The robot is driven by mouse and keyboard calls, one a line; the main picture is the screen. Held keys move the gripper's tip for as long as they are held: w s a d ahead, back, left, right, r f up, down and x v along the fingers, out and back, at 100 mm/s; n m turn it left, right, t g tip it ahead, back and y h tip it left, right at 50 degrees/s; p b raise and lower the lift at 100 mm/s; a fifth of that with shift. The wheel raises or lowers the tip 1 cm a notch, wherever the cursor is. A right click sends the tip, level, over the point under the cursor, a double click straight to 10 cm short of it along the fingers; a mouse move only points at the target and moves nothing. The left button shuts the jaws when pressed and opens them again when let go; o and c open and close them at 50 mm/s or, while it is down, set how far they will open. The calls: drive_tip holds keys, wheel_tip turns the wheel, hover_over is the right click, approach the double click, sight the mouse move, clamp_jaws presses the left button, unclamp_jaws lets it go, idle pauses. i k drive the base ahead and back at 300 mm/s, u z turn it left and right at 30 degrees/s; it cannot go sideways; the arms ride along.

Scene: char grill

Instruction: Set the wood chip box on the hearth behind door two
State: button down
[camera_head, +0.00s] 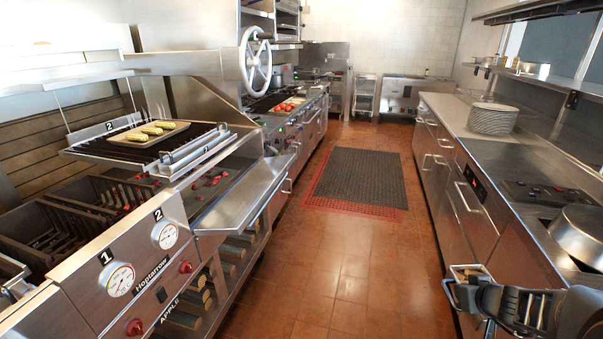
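A small box with a pale wood-coloured rim, seemingly the wood chip box (470,269), shows at the lower right. My gripper (469,286) is at this box, with a dark finger along its left side. The box appears held between the fingers, above the floor beside the right counter; its lower part is hidden by the gripper. The char grill's front panel (92,290) at the left bears the numbers 1 and 2 with a round gauge each. Dark baskets (45,228) with red embers lie behind it. More embers (213,176) lie in an opening further right. I cannot tell which opening is door two's hearth.
A raised grate (100,150) marked 2 holds a tray (180,127) of corn. A sloping steel shelf (245,205) juts into the aisle, with logs (190,307) below. A pot (582,232) and plates (493,118) stand on the right counter.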

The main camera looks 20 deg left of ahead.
sight(196, 195)
drive_tip(key=i, duration=1.45)
drive_tip(key=u, duration=2.8)
